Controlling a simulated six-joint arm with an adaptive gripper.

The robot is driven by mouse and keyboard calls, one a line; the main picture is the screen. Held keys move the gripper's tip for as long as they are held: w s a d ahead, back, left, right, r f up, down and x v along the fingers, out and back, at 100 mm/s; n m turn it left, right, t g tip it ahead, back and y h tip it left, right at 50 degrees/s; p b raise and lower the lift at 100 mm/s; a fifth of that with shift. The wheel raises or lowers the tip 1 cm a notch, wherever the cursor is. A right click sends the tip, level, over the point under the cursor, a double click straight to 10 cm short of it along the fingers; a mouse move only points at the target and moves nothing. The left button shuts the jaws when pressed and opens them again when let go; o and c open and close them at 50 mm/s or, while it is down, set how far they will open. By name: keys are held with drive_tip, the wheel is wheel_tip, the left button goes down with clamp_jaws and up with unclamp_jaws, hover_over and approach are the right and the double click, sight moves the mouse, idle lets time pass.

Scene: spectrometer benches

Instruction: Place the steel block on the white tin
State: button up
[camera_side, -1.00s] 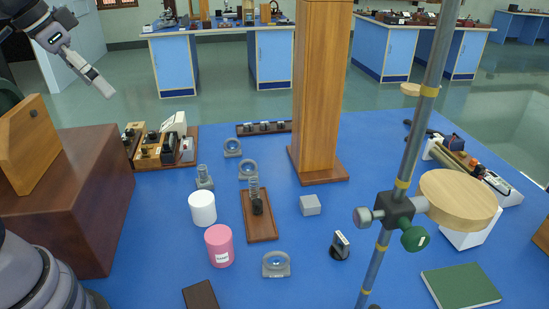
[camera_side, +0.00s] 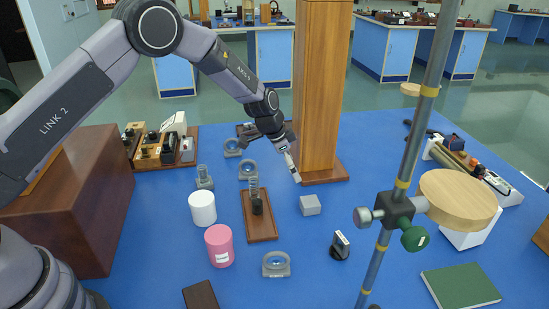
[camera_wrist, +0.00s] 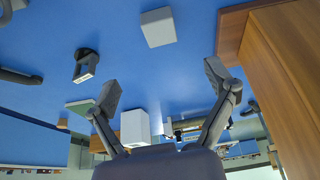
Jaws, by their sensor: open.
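The steel block (camera_side: 310,205) is a small grey cube on the blue bench, in front of the wooden pillar. In the wrist view the block (camera_wrist: 158,27) shows at the top middle, beyond my open fingertips. The white tin (camera_side: 202,208) is a short white cylinder standing left of the spring stand, behind the pink tin; I cannot make it out in the wrist view. My gripper (camera_side: 294,169) is above the bench, up and slightly left of the block, near the pillar's foot. In the wrist view my gripper (camera_wrist: 165,85) has its fingers wide apart with nothing between them.
The tall wooden pillar (camera_side: 318,90) stands close to my gripper on the right. A spring stand (camera_side: 261,222) lies between block and tin. A pink tin (camera_side: 219,246), a lens holder (camera_side: 276,264) and a small dark-based mount (camera_side: 340,246) stand nearer. A metal rod stand (camera_side: 382,250) rises at right.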

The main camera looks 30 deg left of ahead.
sight(310, 201)
drive_tip(key=x, duration=0.8)
drive_tip(key=shift+f, duration=0.1)
drive_tip(key=shift+x, duration=2.7)
drive_tip(key=shift+w+d, duration=0.15)
drive_tip(key=c, duration=1.3)
